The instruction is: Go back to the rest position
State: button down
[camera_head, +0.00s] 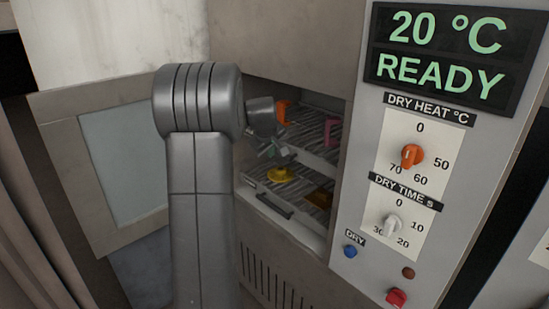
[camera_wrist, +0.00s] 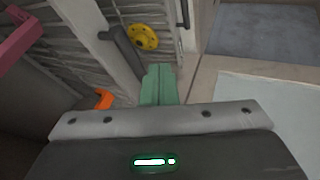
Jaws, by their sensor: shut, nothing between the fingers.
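My gripper (camera_head: 273,150) is in front of the open drying chamber, with my grey arm rising in the middle of the head view. In the wrist view its green fingers (camera_wrist: 159,84) are together, with nothing between them. A yellow round piece (camera_head: 280,174) lies on the lower rack (camera_head: 262,190); it also shows in the wrist view (camera_wrist: 143,37), beyond the fingertips and apart from them. An orange piece (camera_head: 282,111) and a pink piece (camera_head: 331,132) are at the upper rack (camera_head: 312,146). My arm hides part of the chamber's left side.
The open door (camera_head: 75,115) with its pale window stands at the left. The control panel (camera_head: 415,150) at the right has an orange heat knob (camera_head: 411,155), a white time knob (camera_head: 392,225) and a blue button (camera_head: 350,252). Its display (camera_head: 450,50) reads 20 °C READY. A dark handle (camera_head: 272,205) fronts the lower rack.

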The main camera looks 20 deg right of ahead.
jog(key=b+v, duration=0.1)
jog(key=v, duration=0.6)
jog(key=shift+d, duration=0.25)
jog(key=shift+f, duration=0.1)
jog(key=d+r+p+x, duration=0.1)
jog(key=d+p+x, duration=0.1)
jog(key=x, duration=1)
jog(key=shift+d, duration=0.25)
